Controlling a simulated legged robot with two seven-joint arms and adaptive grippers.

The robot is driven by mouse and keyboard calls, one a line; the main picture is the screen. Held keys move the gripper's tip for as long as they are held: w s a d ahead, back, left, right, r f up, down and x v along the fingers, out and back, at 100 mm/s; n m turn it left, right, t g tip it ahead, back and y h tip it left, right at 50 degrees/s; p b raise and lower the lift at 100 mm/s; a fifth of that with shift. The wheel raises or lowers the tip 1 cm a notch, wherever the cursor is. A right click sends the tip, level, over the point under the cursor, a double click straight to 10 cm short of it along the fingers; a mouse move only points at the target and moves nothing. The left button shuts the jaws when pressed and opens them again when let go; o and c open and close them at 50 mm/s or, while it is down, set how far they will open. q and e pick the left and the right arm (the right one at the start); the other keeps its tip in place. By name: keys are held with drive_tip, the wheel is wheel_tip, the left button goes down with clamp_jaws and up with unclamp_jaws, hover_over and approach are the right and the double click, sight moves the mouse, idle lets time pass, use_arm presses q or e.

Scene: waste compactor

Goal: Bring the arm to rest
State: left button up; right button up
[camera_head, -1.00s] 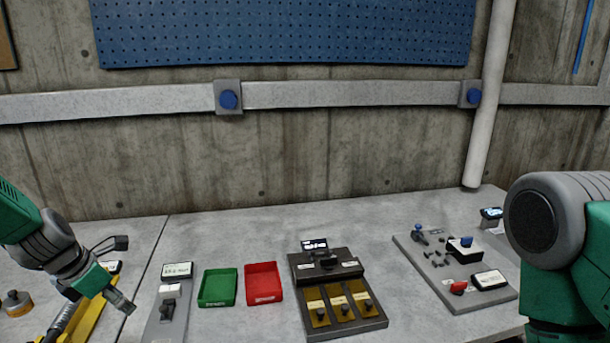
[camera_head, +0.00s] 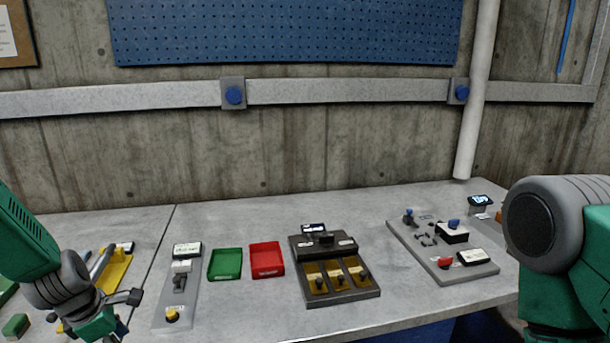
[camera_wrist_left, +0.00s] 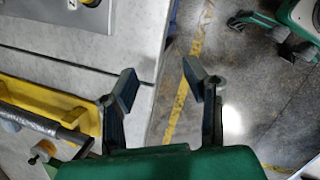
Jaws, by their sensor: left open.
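My left arm comes in from the left in the head view, with its gripper (camera_head: 119,333) low at the bottom edge, partly cut off. In the left wrist view the left gripper (camera_wrist_left: 160,88) has its two fingers apart with nothing between them. It hangs at the table's front edge, with the floor below. My right arm (camera_head: 560,250) shows at the right edge of the head view; its gripper is not seen.
The grey table (camera_head: 225,320) holds a lever panel (camera_head: 178,290), a green tray (camera_head: 225,264), a red tray (camera_head: 267,261), a black three-slot unit (camera_head: 335,268) and a grey control board (camera_head: 440,246). A yellow tool holder (camera_wrist_left: 50,100) lies close beside the left gripper.

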use_arm(q)
drive_tip(key=s+d+f+m+b, duration=0.3)
drive_tip(key=s+f+m, duration=0.5)
drive_tip(key=s, duration=0.2)
drive_tip(key=s+d+f+m+g+b, duration=0.1)
drive_tip(key=s+d+f+m+b, duration=0.2)
drive_tip(key=s+f+m, duration=0.5)
drive_tip(key=s+d+f+m+g+y+b, duration=0.1)
drive_tip(key=s+d+f+m+b, duration=0.2)
drive_tip(key=s+f+m, duration=0.5)
drive_tip(key=s+m+b, duration=0.1)
drive_tip(key=s, duration=0.2)
drive_tip(key=shift+s+d+f+m, duration=0.3)
drive_tip(key=shift+d+m, duration=0.05)
drive_tip(key=shift+m, duration=0.05)
